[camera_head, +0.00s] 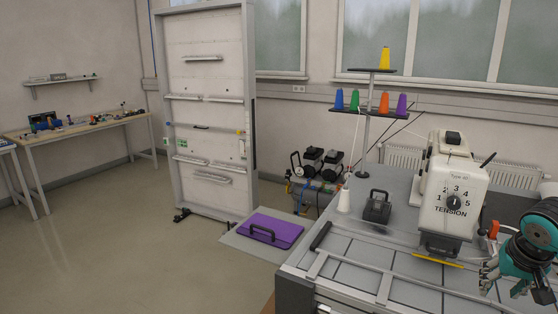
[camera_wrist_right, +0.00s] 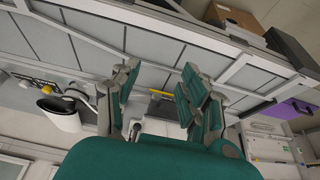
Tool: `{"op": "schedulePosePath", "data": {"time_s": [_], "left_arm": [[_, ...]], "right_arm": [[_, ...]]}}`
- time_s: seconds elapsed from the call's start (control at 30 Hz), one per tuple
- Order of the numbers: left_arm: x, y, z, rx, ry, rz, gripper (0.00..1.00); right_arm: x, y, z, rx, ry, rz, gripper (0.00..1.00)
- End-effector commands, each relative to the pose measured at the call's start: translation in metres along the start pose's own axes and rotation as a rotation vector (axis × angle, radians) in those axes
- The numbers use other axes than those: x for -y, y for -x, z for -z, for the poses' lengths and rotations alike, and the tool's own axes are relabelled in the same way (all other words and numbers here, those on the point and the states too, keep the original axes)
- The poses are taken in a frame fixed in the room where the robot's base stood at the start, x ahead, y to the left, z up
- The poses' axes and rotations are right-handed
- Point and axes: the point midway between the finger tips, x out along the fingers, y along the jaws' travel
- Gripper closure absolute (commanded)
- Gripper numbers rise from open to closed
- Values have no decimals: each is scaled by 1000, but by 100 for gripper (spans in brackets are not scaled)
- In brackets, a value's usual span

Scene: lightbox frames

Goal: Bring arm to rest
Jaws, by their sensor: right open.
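My right arm comes in at the right edge of the head view. Its teal and grey gripper (camera_head: 503,284) is beside the sewing machine, over the right part of the grey work table (camera_head: 340,272). In the right wrist view the fingers of this gripper (camera_wrist_right: 160,92) are spread apart. My left gripper is in neither view.
The white sewing machine (camera_head: 455,199) with its tension dial stands close to my right gripper. A yellow strip (camera_head: 438,259), black weight (camera_head: 377,208) and thread stand (camera_head: 367,125) are on the table. A purple board (camera_head: 270,230) lies left of it. Floor at left is clear.

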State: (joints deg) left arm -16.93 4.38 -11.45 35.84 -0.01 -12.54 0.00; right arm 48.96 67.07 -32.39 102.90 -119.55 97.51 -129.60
Motion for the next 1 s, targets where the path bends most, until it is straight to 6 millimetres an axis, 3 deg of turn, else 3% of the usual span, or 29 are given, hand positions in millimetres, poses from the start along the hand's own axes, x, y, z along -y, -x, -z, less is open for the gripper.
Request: {"op": "schedulePosePath", "data": {"time_s": [0.07,0.37,0.67,0.77,0.83,0.9,0.97,1.0], "left_arm": [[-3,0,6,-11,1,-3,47],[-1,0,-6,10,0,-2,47],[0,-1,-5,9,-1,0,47],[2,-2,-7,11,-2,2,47],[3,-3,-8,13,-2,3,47],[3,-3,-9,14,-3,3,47],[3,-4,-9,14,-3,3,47],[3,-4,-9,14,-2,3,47]], "right_arm": [[5,-5,-3,15,-16,19,56],[42,-34,-21,125,-152,163,56],[114,-80,-62,403,-506,411,56],[151,-102,-84,599,-764,520,56],[183,-126,-105,822,-1074,597,56],[209,-158,-121,1101,-1501,633,56],[216,-196,-134,1345,-1928,606,56],[212,-225,-144,1486,-2211,559,56]]}}
